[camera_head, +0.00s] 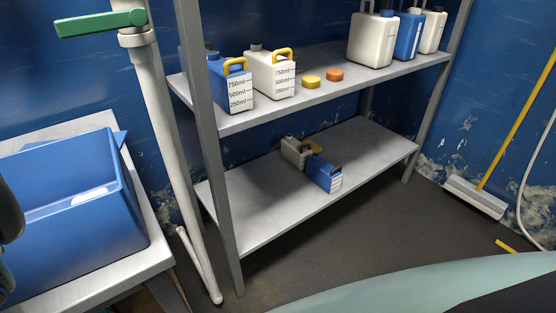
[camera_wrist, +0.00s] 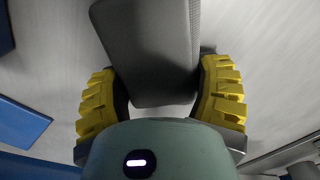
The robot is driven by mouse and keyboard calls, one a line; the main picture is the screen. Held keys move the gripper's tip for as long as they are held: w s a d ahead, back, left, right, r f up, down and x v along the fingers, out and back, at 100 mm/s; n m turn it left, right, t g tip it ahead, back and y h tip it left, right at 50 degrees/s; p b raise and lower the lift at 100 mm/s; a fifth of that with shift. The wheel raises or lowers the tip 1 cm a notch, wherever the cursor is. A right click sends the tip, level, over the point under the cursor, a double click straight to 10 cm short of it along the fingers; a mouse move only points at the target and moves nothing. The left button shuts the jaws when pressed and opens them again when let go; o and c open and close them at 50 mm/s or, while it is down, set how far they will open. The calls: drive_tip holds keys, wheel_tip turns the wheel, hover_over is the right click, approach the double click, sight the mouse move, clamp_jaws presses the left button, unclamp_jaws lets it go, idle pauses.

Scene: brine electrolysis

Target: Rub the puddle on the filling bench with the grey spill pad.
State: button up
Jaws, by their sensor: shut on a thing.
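My gripper (camera_wrist: 158,88), with two ribbed yellow fingers, is shut on the grey spill pad (camera_wrist: 148,42) in the wrist view. The pad is a dark grey block that reaches up out of the top of the picture between the fingers. A pale grey surface (camera_wrist: 262,75) lies behind the pad; I cannot tell whether the pad touches it. In the head view a pale bench top (camera_head: 62,134) stands at the left, but I cannot tell if it is the filling bench. No puddle can be made out in either view.
A blue bin (camera_head: 75,205) fills most of the left bench top. A grey two-level shelf (camera_head: 270,210) holds several jugs and canisters and two caps. A pale pipe (camera_head: 168,150) with a green handle (camera_head: 98,22) stands between. A broom (camera_head: 476,196) leans at the right.

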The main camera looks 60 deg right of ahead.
drive_tip(key=shift+w+d+b, duration=0.1)
drive_tip(key=shift+b, duration=1)
drive_tip(key=shift+f, duration=0.15)
drive_tip(key=shift+d+r+p, duration=0.1)
drive_tip(key=shift+r+p, duration=0.15)
drive_tip(key=shift+p, duration=1)
drive_tip(key=p, duration=0.3)
drive_tip(key=shift+s+p, duration=0.3)
drive_tip(key=shift+s, duration=0.1)
drive_tip(key=s+a+p, duration=0.1)
drive_tip(key=p, duration=0.4)
drive_tip(key=shift+s, duration=0.35)
drive_tip(key=shift+s+p, duration=0.2)
drive_tip(key=shift+p, duration=0.1)
drive_tip(key=shift+f, duration=0.1)
drive_tip(key=shift+s+a+p, duration=0.1)
drive_tip(key=shift+p, duration=0.3)
